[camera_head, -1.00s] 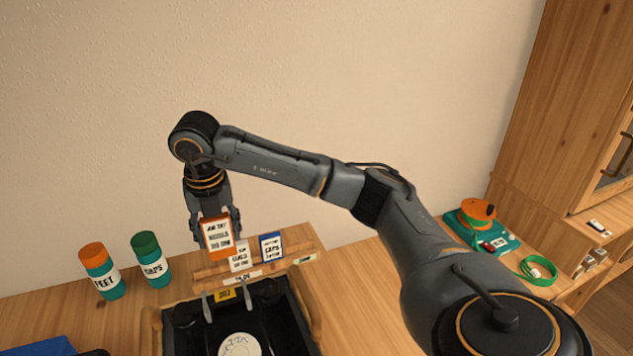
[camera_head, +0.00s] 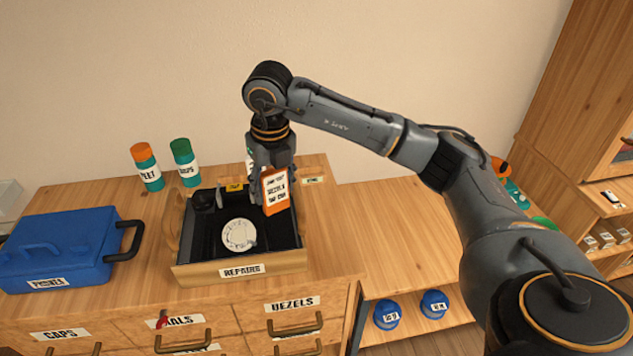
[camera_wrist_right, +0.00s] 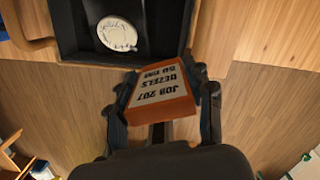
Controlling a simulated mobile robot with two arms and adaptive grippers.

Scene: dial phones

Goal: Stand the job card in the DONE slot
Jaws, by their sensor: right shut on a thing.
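The job card (camera_head: 275,191) is orange with a white printed face reading "JOB 207" and "BEZELS". My right gripper (camera_head: 270,172) is shut on it and holds it up over the right side of the tray in the head view. The right wrist view shows the card (camera_wrist_right: 158,88) between both fingers (camera_wrist_right: 160,105). The wooden card rack (camera_head: 312,167) stands behind at the back of the counter, mostly hidden by my gripper. A small label (camera_head: 313,181) sits at its right end, too small to read surely. My left gripper is not in view.
A REPAIRS tray (camera_head: 240,269) with black lining holds a white dial (camera_head: 239,235). A blue toolbox (camera_head: 60,250) stands left. Two teal jars with orange (camera_head: 147,167) and green (camera_head: 185,163) lids stand behind. The lower bench (camera_head: 400,235) on the right is mostly clear.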

